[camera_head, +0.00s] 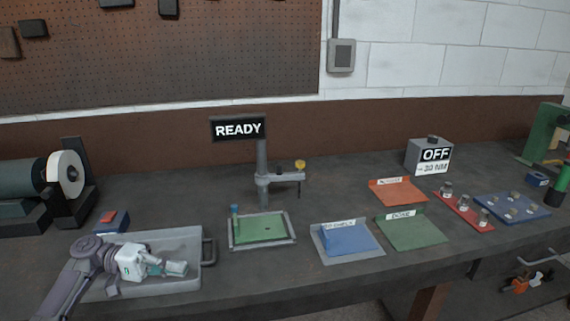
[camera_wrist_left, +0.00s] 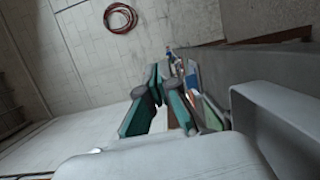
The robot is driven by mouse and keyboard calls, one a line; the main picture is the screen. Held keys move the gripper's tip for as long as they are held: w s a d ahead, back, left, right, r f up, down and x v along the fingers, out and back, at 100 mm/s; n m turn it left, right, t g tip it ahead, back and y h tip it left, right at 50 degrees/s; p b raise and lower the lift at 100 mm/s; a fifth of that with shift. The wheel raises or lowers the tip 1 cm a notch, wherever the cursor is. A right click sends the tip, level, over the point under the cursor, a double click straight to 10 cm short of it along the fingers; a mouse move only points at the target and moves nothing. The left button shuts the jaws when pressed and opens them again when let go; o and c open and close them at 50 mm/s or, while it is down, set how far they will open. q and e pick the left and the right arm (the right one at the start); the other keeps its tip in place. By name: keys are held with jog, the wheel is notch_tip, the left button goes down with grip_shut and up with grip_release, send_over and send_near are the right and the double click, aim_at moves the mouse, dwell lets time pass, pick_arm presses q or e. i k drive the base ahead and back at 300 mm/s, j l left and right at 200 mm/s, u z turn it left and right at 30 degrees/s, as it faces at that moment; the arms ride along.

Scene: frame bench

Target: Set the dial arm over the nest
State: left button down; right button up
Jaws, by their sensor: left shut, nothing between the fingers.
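The dial arm (camera_head: 284,177) is a grey horizontal bar on an upright grey post (camera_head: 262,160), with a yellow knob (camera_head: 300,165) at its right end. It reaches to the right from the post, behind the nest. The nest (camera_head: 262,230) is a green plate in a light frame, with a small blue peg (camera_head: 235,211) at its back left corner. The dial arm's end is beyond the nest's back right corner, not over its middle. My left gripper (camera_head: 183,268) is shut and empty, over the grey tray at the front left. My right gripper is not in view.
A grey tray (camera_head: 190,240) with a handle is under my left arm. A READY sign (camera_head: 238,129) tops the post. Blue (camera_head: 347,239), green (camera_head: 412,230) and orange (camera_head: 398,191) mats lie to the right. A bench grinder (camera_head: 66,174) stands at far left.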

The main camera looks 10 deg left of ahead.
aim_at(262, 180)
jog(key=i, duration=1.6)
